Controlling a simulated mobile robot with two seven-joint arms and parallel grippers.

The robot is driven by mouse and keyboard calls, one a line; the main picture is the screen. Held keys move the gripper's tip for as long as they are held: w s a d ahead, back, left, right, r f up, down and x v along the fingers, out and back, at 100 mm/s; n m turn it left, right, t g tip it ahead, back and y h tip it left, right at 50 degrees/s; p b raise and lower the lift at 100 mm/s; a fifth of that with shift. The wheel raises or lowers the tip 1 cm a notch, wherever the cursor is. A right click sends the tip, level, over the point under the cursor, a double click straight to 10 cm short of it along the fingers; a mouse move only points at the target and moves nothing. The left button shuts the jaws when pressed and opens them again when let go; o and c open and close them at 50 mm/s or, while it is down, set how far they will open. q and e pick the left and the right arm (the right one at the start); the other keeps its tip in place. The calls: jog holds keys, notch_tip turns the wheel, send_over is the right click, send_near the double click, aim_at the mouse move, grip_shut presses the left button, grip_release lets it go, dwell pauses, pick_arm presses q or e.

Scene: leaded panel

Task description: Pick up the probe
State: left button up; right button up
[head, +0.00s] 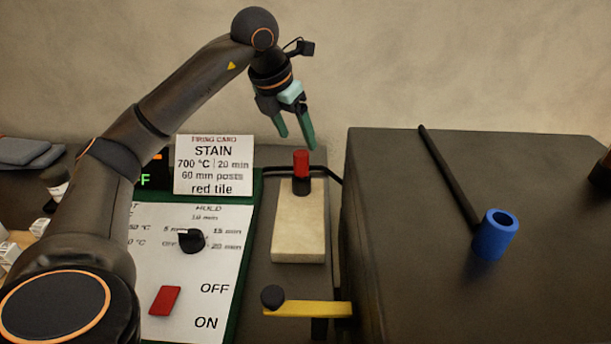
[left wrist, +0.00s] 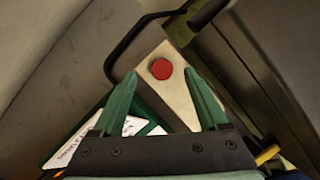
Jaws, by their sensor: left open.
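A red-topped piece with a black lower part (head: 301,165) stands upright on a pale block (head: 299,232), with a black cable beside it; it may be the probe. In the left wrist view its round red top (left wrist: 161,69) lies between the fingertips as seen from above. My left gripper (head: 296,140) is open and empty, with green fingers pointing down, above and slightly behind the red top. The left wrist view shows both fingers apart (left wrist: 160,76). A black rod with a blue hollow cylinder (head: 495,235) at its near end lies on the dark box. My right gripper is not seen.
A large dark box (head: 550,270) stands right of the block. A yellow lever with a black knob (head: 310,308) is in front. A control panel (head: 220,270) with a dial and red switch is left, with a firing card (head: 213,165) behind it.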

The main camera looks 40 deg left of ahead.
aim_at(306, 164)
pick_arm(q)
jog(key=x, duration=0.3)
jog(key=shift+w+f, duration=0.15)
jog(key=shift+f, duration=0.2)
jog(key=shift+s+b+x, duration=0.1)
jog(key=shift+b+x, duration=0.15)
jog(key=shift+x, duration=1.15)
jog(key=shift+s+b+x, duration=0.15)
jog(key=shift+b+x, duration=0.1)
jog(key=shift+x, duration=1.1)
jog(key=shift+d, duration=0.1)
jog(key=shift+c, duration=0.3)
grip_shut()
